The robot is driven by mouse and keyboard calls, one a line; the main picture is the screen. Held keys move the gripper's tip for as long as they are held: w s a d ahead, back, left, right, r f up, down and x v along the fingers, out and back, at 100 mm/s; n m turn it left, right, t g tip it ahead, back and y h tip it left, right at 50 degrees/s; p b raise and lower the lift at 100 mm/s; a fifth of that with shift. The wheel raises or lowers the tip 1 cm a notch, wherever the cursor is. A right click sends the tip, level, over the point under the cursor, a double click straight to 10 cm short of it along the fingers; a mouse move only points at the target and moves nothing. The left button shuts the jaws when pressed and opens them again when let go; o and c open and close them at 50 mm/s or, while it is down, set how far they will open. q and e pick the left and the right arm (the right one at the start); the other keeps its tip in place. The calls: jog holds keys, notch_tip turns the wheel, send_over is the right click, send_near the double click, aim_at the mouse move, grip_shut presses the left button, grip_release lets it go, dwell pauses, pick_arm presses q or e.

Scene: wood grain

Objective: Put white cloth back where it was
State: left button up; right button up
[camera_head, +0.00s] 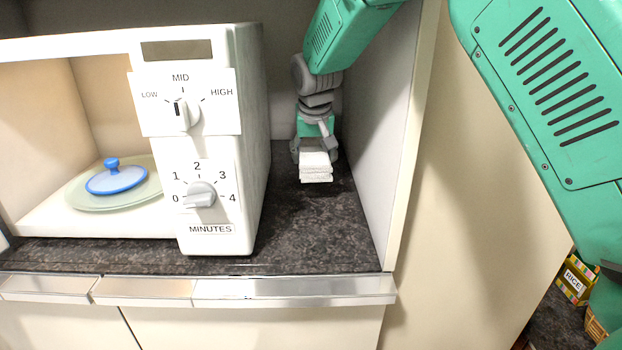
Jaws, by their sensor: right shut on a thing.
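The white cloth (316,168) is a small folded stack at the back right of the dark counter, between the microwave and the cabinet's right wall. My right gripper (315,150) reaches down from above and behind it and is shut on the cloth. The cloth is on the dark surface or just above it; I cannot tell which. The gripper's fingers are partly hidden by the cloth and the wrist. My left gripper is not in view.
A white microwave (248,130) stands close on the left, with a blue lid (116,179) on a glass plate inside. The cabinet's side wall (385,130) is close on the right. The dark counter (320,235) in front of the cloth is clear. A rice box (574,284) stands far right.

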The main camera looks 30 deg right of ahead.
aim_at(309, 185)
jog(key=shift+a+f, duration=0.65)
jog(key=shift+f, duration=0.3)
jog(key=f, duration=0.2)
jog(key=d+f+p, duration=0.1)
jog(key=f, duration=0.1)
jog(key=shift+w+f, duration=0.15)
jog(key=shift+d+f, duration=0.15)
jog(key=o, duration=0.8)
jog(key=shift+o, duration=1.1)
jog(key=shift+a, duration=0.5)
jog(key=shift+a+r, duration=0.15)
jog(key=shift+r, duration=0.35)
jog(key=b+v, duration=0.1)
jog(key=v, duration=0.9)
jog(key=shift+s+r+b, duration=0.15)
jog(key=shift+s+b, duration=0.1)
jog(key=shift+b, duration=0.15)
jog(key=shift+s+a+r, duration=0.1)
jog(key=shift+r, duration=0.3)
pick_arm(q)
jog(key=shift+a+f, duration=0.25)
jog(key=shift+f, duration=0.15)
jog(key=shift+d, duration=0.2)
pick_arm(e)
jog(key=shift+d, duration=0.3)
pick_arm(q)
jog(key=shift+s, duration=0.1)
pick_arm(e)
jog(key=shift+f, duration=0.1)
